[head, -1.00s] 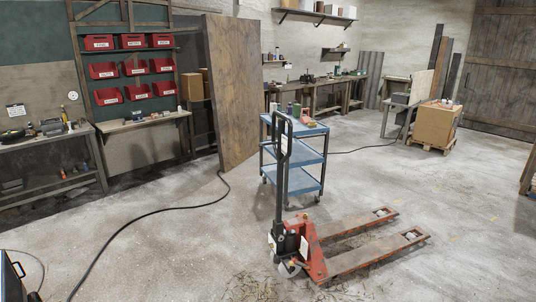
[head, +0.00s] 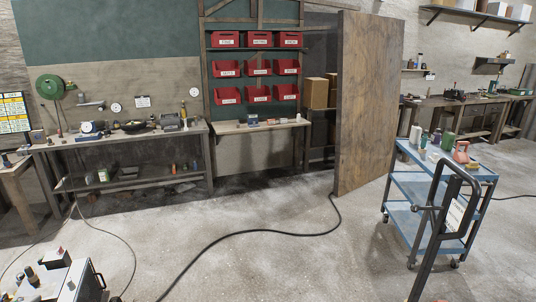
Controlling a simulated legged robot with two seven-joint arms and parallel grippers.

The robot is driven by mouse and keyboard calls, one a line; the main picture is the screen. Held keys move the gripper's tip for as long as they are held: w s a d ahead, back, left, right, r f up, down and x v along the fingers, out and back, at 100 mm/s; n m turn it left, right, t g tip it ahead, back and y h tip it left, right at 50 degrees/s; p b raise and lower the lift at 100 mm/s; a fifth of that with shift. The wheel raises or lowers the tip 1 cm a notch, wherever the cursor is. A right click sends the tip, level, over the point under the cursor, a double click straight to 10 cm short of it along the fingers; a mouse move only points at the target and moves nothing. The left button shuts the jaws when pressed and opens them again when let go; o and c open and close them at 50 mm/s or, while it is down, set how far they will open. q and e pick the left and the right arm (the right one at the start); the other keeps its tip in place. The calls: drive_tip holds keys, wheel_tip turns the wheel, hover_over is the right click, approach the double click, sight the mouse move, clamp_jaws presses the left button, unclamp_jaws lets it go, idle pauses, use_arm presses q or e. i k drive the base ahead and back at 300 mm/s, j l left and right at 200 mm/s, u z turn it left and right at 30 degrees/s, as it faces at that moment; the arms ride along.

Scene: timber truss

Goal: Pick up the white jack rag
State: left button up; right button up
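The black handle of a pallet jack (head: 436,238) stands at the lower right, in front of a blue cart. A pale, whitish patch (head: 455,214) shows inside the handle loop. I cannot tell whether it is the white jack rag or a label. The jack's lower body and forks are outside the view. Neither of my grippers is in view.
The blue three-shelf cart (head: 407,184) holds bottles and cans. A wooden panel (head: 366,105) stands behind it. A workbench (head: 120,139) lines the left wall. A black cable (head: 250,232) crosses the open floor. A light-topped unit (head: 62,281) is at the lower left.

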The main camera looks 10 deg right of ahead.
sight(434, 159)
drive_tip(key=i+l+z, duration=0.2)
drive_tip(key=i, duration=0.55)
drive_tip(key=i+z, duration=0.2)
drive_tip(key=i, duration=0.6)
drive_tip(key=i+j+z, duration=0.25)
drive_tip(key=i, duration=0.5)
drive_tip(key=i+l+z, duration=0.2)
drive_tip(key=i, duration=0.35)
drive_tip(key=i+z, duration=0.2)
drive_tip(key=i, duration=0.3)
drive_tip(key=i+j+z, duration=0.2)
drive_tip(key=i, duration=0.35)
drive_tip(key=i+z, duration=0.2)
drive_tip(key=i, duration=0.35)
drive_tip(key=i+j+z, duration=0.25)
drive_tip(key=i, duration=0.25)
